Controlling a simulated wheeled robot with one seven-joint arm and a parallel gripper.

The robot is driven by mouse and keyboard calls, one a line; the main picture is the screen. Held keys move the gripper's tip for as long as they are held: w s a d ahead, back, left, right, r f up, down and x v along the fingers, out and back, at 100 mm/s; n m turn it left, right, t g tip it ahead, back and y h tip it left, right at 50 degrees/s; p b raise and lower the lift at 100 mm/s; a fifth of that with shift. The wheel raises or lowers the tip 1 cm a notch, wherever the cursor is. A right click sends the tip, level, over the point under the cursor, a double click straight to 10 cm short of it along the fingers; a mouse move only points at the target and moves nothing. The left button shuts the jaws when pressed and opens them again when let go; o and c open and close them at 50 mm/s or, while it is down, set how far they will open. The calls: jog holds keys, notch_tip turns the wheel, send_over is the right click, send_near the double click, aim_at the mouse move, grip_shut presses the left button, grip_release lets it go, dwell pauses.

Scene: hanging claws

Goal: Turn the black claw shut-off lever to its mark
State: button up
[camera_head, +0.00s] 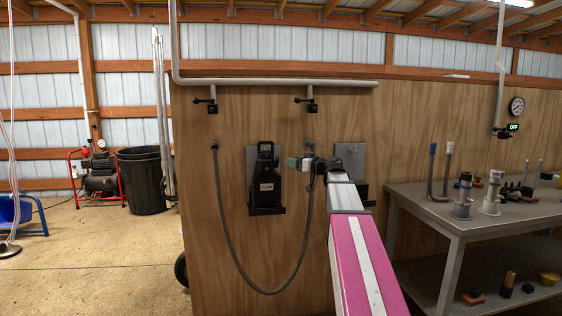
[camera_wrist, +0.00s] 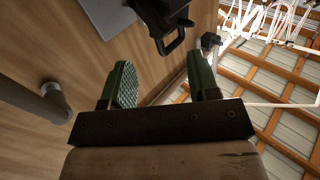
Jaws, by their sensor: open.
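The black claw unit (camera_head: 265,188) with a loop handle on top hangs upright on a grey wall plate. Its handle end seems to show at the top of the wrist view (camera_wrist: 172,22). I cannot tell its shut-off lever or mark. Small black valves hang from the overhead pipe, one at left (camera_head: 204,101) and one nearer my gripper (camera_head: 304,100). My gripper (camera_head: 299,163) is open and empty, just right of the black claw and apart from it. In the wrist view its green-padded fingers (camera_wrist: 160,68) are spread with nothing between them.
A grey hose (camera_head: 228,250) loops below the claw. A second grey plate (camera_head: 350,152) is partly hidden by my arm. A grey bench (camera_head: 470,217) with tubes and fittings stands right. An "OFF" sign (camera_head: 513,127) is above it. A black bin (camera_head: 143,180) stands left.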

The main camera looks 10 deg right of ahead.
aim_at(277, 162)
jog(key=x, duration=0.7)
jog(key=shift+w+a, duration=0.1)
jog(key=shift+a, duration=0.05)
